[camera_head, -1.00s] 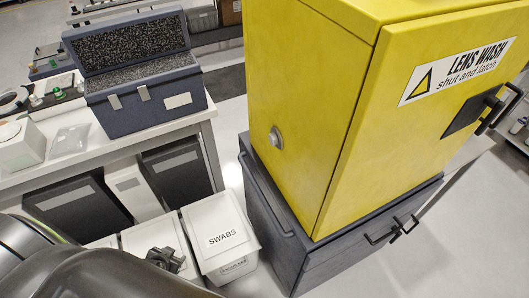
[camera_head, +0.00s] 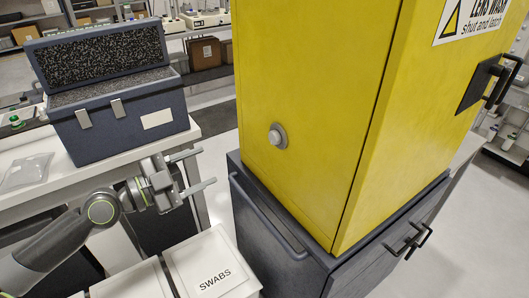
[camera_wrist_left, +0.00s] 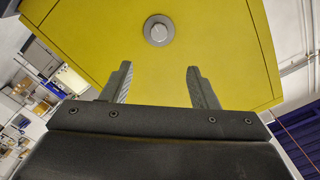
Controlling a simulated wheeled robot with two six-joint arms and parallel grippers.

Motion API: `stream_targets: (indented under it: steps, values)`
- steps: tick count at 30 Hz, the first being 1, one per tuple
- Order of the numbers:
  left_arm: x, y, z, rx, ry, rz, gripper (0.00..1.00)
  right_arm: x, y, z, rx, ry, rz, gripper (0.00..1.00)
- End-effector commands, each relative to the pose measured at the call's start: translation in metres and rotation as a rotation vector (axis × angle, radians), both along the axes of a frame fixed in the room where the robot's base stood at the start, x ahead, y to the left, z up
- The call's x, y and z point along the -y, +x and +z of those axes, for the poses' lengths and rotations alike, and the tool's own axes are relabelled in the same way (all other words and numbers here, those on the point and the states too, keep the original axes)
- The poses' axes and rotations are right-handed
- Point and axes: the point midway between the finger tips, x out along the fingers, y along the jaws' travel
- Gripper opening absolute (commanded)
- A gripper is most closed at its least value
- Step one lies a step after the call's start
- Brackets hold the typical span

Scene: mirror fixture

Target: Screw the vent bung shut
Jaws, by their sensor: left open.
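The vent bung (camera_head: 278,136) is a round grey metal plug on the left side wall of the yellow cabinet (camera_head: 310,90). It also shows in the left wrist view (camera_wrist_left: 159,30), ahead of and above the fingertips. I cannot tell from its face how far it is screwed in. My left gripper (camera_head: 206,168) is open and empty, to the left of the cabinet and a little lower than the bung, with its fingers pointing right toward the wall. In the left wrist view the fingers (camera_wrist_left: 160,76) stand apart with nothing between them. My right gripper is not in view.
The yellow cabinet stands on a dark drawer unit (camera_head: 285,235) with a side rail. A white bin marked SWABS (camera_head: 212,265) is below my left gripper. An open foam-lined case (camera_head: 115,120) stands on the white bench (camera_head: 75,178) behind my arm.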

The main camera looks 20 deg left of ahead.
Motion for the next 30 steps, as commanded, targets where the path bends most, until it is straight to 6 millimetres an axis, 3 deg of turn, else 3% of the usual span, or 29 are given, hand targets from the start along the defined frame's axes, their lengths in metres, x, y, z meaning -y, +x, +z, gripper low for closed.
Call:
stream_targets:
  steps: [14,30]
  values:
    - [0.020,0.021,0.006,0.007,-0.005,-0.007,0.54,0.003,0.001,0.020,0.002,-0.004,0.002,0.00]
    - [0.060,0.073,0.006,0.005,-0.006,-0.006,0.54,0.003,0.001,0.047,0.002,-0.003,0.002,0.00]
